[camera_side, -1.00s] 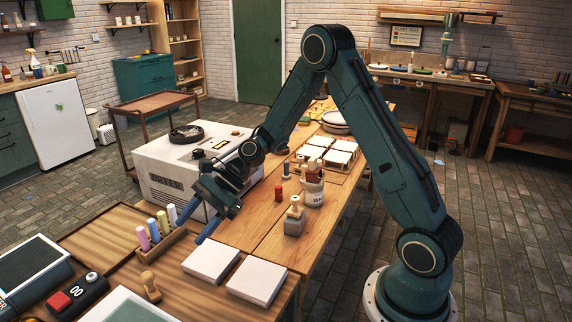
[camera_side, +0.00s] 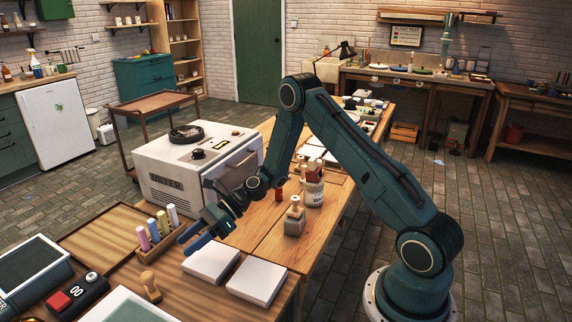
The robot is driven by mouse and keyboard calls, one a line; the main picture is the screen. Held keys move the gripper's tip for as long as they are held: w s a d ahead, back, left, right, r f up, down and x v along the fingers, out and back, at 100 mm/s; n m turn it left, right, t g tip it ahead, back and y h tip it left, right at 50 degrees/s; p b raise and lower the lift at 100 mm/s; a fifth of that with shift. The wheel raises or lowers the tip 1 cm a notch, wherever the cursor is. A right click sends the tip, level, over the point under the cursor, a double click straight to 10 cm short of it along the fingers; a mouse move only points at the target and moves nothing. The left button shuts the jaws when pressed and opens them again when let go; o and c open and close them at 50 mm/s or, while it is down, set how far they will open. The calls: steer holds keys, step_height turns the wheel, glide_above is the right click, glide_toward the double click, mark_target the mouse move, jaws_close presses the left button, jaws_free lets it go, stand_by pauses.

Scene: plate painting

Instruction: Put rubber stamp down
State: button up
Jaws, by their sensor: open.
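A wooden-handled stamp (camera_side: 151,287) stands on the wooden table at the front, between the black device with a red button and the white tiles. A second object with a wooden knob on a grey block (camera_side: 294,222) stands farther right on the table; I cannot tell which of the two is the rubber stamp. My gripper (camera_side: 190,239) is open, its blue fingers pointing left, above the table behind the white tiles. Nothing shows between its fingers. It is apart from both stamp-like objects.
Two white tiles (camera_side: 257,283) lie at the front. A holder with several coloured sticks (camera_side: 158,240) stands left of my gripper. A white dryer (camera_side: 168,180) stands behind it. A tool cup (camera_side: 314,191) and small red jar (camera_side: 278,193) stand to the right.

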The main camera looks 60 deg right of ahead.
glide_toward(146, 276)
steer(key=shift+w+a+f, duration=0.65)
steer(key=shift+a+f, duration=0.1)
steer(key=shift+a, duration=0.15)
steer(key=shift+w+a+f, duration=0.7)
steer(key=shift+a, duration=0.2)
steer(key=shift+x, duration=2.6)
steer(key=shift+c, duration=0.4)
steer(key=c, duration=1)
steer(key=shift+r, duration=0.2)
step_height(146, 276, up, 20)
steer(key=shift+f, duration=0.2)
steer(key=shift+d, duration=0.15)
